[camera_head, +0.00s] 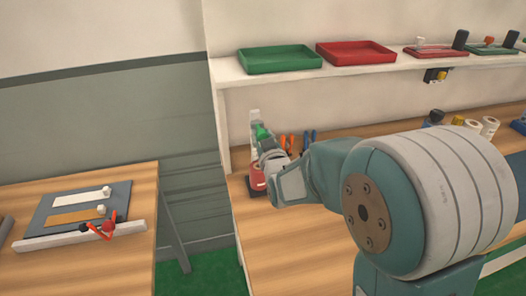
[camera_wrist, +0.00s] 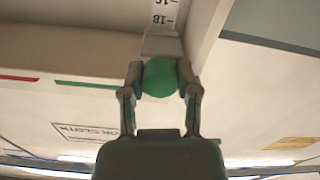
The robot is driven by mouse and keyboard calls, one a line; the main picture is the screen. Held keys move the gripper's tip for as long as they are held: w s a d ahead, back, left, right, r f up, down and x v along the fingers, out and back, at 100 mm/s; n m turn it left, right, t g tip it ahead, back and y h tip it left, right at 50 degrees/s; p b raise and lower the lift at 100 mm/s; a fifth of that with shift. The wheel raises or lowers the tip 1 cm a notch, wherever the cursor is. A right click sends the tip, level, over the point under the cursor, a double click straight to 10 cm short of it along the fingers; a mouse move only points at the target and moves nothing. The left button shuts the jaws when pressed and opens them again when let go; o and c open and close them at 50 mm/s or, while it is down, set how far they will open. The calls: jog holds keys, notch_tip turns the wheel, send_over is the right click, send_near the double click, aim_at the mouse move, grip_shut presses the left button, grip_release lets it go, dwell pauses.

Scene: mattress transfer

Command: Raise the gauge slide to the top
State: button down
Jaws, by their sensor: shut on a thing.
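The gauge is a pale upright post (camera_head: 254,115) at the left end of the workbench, by the shelf's side panel. Its numbered scale (camera_wrist: 164,14) shows in the wrist view, with marks near 16 and 18. The slide is a light grey block (camera_wrist: 162,43) with a round green knob (camera_wrist: 160,78); the knob also shows in the head view (camera_head: 262,132). My gripper (camera_wrist: 160,72) is shut on the green knob, one finger on each side. In the head view my gripper (camera_head: 267,148) reaches the gauge and hides part of it.
A shelf above holds a green tray (camera_head: 280,58), a red tray (camera_head: 355,52) and other fixtures. Orange and blue-handled tools (camera_head: 300,142) stand behind my gripper. Bottles and rolls (camera_head: 472,125) are at the right. A separate table (camera_head: 140,180) with a grey board stands left across a gap.

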jog(key=shift+w+r, duration=0.15)
jog(key=shift+r, duration=0.3)
jog(key=c, duration=0.6)
grip_release()
jog(key=shift+c, duration=0.2)
jog(key=o, duration=0.3)
jog(key=shift+w, duration=0.1)
jog(key=shift+a+f, duration=0.1)
jog(key=shift+f, duration=0.1)
jog(key=s+d, duration=0.1)
jog(key=s, duration=0.6)
jog(key=shift+s+d, duration=0.15)
jog(key=shift+d, duration=0.1)
